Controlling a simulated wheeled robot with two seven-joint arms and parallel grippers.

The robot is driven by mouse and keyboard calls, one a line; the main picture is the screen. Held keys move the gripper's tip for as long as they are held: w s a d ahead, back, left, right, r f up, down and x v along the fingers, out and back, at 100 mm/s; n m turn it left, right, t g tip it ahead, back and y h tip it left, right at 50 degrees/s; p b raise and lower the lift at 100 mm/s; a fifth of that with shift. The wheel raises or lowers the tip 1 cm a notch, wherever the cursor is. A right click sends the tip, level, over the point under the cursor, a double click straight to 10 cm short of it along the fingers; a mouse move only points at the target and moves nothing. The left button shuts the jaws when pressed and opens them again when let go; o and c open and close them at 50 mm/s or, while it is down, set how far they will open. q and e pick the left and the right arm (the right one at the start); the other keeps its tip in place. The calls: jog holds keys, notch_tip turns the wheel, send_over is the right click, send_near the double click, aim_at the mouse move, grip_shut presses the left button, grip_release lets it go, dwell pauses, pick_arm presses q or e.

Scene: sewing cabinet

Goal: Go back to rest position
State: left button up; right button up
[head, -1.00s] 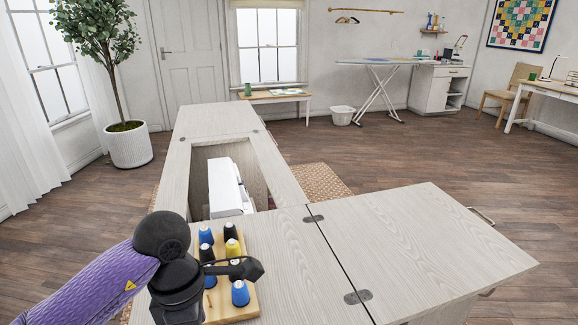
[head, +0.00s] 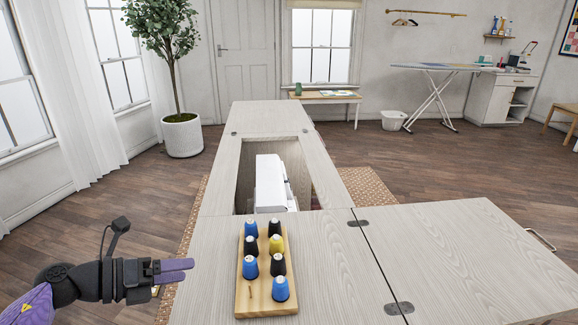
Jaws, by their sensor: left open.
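My left gripper (head: 176,270) is at the lower left, beside the left edge of the sewing cabinet (head: 335,255). Its purple fingers point right, toward the thread rack, and nothing shows between them. It is open and apart from the rack. The wooden thread rack (head: 243,300) lies on the cabinet top and holds several blue, black and yellow spools; one peg near its front left is bare. A white sewing machine (head: 270,185) sits down in the cabinet's opening. My right gripper is not in view.
The cabinet's right leaf (head: 470,250) is spread flat and bare, with hinges along its seam. A potted tree (head: 181,135) stands at the back left by the door. A low bench (head: 325,97), a white basket (head: 393,120) and an ironing board (head: 435,68) stand farther back. Wood floor is clear left of the cabinet.

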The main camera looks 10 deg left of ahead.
pick_arm(q)
jog(key=w+a+r+n+t+y, duration=0.1)
jog(key=w+a+r+n+t, duration=0.2)
jog(key=w+r+n+t, duration=0.15)
jog(key=w+a+n+t+y, duration=0.25)
jog(key=a+n+y, duration=1.05)
jog(key=n, duration=0.8)
jog(key=s+d+f+n+g, duration=0.1)
jog(key=s+f+n+g, duration=0.3)
jog(key=f, duration=0.6)
jog(key=s+d+f+m+g, duration=0.1)
jog(key=s+f, duration=0.5)
jog(key=f, duration=0.5)
jog(key=s+d+f+n+g, duration=0.1)
jog(key=s+f+n+g, duration=0.15)
jog(key=s+f, duration=0.55)
jog(key=s+d+f+g, duration=0.3)
jog(key=s+d+f, duration=0.2)
jog(key=s, duration=0.5)
jog(key=s+d+f+g+h, duration=0.1)
jog(key=s+d+f+g, duration=0.2)
jog(key=s+d+f, duration=0.3)
jog(key=s+d+f+g+h, duration=0.1)
jog(key=s+d+f+g, duration=0.2)
jog(key=s, duration=1.3)
jog(key=d+f, duration=0.3)
jog(key=shift+d+f, duration=0.2)
jog(key=shift+d, duration=0.2)
jog(key=shift+s+g, duration=0.1)
jog(key=shift+g, duration=0.15)
